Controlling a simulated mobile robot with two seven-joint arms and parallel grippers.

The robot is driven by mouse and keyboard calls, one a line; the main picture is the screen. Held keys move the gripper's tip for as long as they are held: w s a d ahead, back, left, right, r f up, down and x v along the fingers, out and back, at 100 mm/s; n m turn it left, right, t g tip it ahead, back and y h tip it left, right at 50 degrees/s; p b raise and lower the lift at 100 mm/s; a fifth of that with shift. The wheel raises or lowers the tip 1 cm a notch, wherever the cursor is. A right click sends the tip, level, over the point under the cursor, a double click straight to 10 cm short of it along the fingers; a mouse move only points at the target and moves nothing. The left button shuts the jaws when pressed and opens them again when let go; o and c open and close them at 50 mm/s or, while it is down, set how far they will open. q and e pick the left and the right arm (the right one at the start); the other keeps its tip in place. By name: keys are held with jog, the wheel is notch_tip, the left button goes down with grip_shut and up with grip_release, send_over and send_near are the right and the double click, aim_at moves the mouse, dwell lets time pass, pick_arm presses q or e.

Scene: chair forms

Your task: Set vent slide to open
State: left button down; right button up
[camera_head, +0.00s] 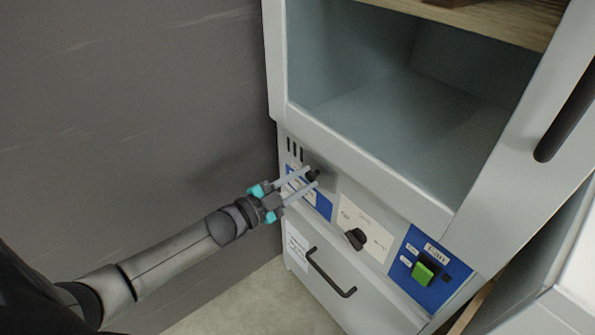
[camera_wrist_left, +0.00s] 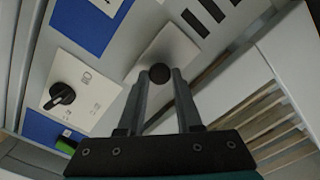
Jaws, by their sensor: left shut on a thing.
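The vent slide's small black knob (camera_head: 313,175) sits on the front panel of the grey-white cabinet, below and right of the dark vent slots (camera_head: 294,150). My left gripper (camera_head: 311,178) reaches in from the left and is shut on the knob. In the left wrist view the round knob (camera_wrist_left: 160,73) lies between the two fingertips (camera_wrist_left: 161,80), with the vent slots (camera_wrist_left: 205,15) above it to the right. The fingers partly hide the blue label beside the slide, so its text cannot be read. My right gripper is out of view.
Right of the slide are a black rotary knob (camera_head: 356,238) on a white plate and a green switch (camera_head: 423,272) on a blue plate. A drawer handle (camera_head: 330,272) juts out below. An open compartment (camera_head: 400,110) lies above. A dark wall (camera_head: 130,110) stands left.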

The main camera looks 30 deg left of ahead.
pick_arm(q)
jog(key=shift+s+d+f, duration=0.1)
jog(key=shift+s+d, duration=0.05)
jog(key=shift+d, duration=0.15)
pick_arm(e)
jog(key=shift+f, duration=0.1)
pick_arm(q)
jog(key=c, duration=0.6)
grip_release()
jog(key=shift+a, duration=0.1)
jog(key=shift+s+a, duration=0.1)
jog(key=shift+s, duration=0.1)
jog(key=p+v, duration=0.4)
jog(key=v, duration=1)
jog(key=shift+s+a+p, duration=0.15)
jog(key=shift+s+p, duration=0.2)
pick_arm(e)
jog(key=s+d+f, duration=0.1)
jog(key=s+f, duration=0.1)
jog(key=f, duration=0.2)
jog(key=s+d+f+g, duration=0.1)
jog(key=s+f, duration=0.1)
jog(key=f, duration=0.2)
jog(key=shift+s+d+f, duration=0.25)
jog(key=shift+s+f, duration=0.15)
